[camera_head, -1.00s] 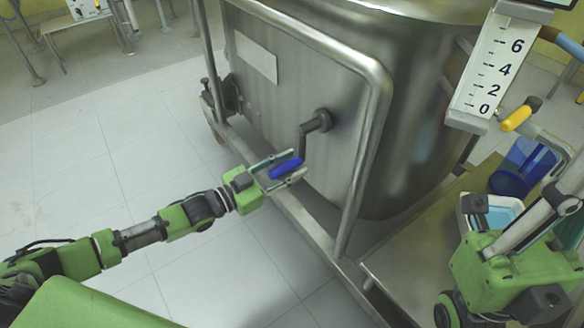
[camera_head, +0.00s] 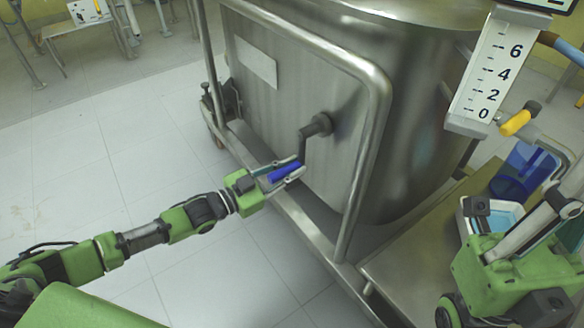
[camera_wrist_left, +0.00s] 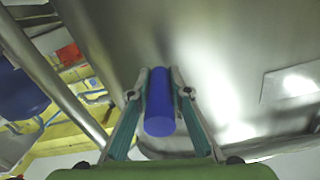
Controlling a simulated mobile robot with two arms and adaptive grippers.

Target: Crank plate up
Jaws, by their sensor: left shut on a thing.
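A dark crank (camera_head: 318,125) sticks out from the side of a steel vessel (camera_head: 275,105). Its arm hangs down to a blue handle (camera_head: 284,172). My left gripper (camera_head: 292,170) is shut on the blue handle, with one finger on each side. In the left wrist view the blue handle (camera_wrist_left: 160,108) lies between the two teal-sided fingers (camera_wrist_left: 160,84). A white scale (camera_head: 492,70) marked 0, 2, 4 and 6 stands at upper right. I cannot make out the plate for certain.
A bent steel rail (camera_head: 364,150) runs up and over beside the crank. A yellow-handled lever (camera_head: 515,123), a blue container (camera_head: 522,172) and a white tray (camera_head: 497,222) are at right. Tiled floor (camera_head: 110,140) is clear at left.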

